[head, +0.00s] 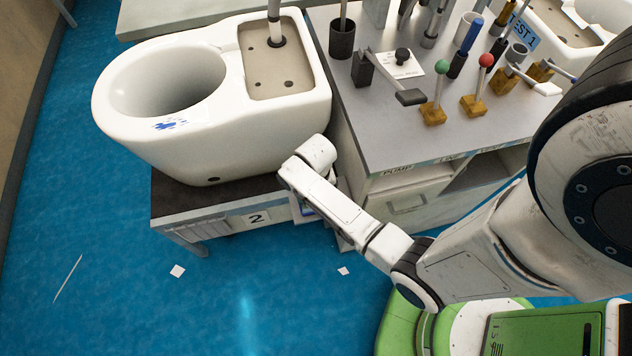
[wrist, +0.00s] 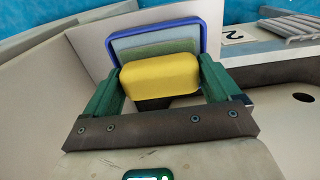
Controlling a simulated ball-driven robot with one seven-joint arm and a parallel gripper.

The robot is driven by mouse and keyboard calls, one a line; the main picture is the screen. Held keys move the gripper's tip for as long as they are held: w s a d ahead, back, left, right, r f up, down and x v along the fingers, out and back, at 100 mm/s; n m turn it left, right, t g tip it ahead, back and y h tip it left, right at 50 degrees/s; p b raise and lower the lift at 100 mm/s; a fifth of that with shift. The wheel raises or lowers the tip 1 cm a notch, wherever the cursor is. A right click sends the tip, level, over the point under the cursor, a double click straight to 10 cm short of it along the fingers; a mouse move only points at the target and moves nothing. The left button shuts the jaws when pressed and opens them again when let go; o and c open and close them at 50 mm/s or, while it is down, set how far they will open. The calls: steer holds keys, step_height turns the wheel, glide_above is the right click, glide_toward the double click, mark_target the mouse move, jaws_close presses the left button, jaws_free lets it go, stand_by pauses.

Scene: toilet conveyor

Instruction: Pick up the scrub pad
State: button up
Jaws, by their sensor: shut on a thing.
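The scrub pad (wrist: 160,74) is a yellow block in the wrist view, with a dull green layer showing just behind it. My gripper (wrist: 161,69) has two green fingers, one against each side of the pad, and is shut on it. A pale tray with a blue rim (wrist: 112,48) stands right behind the pad. I cannot tell whether the pad still touches the tray. In the head view my arm hides the pad and most of my gripper, beside the stand below the toilet.
A white toilet (head: 215,130) rests on a dark stand marked 2 (head: 165,197). A grey workbench (head: 390,140) with levers, cups and tools stands at right. Small white scraps (head: 178,271) lie on the blue floor, which is open at the front left.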

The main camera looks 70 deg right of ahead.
steer(key=shift+c, duration=1)
steer(key=shift+r, duration=0.15)
step_height(320, 180, up, 10)
steer(key=shift+f, duration=0.1)
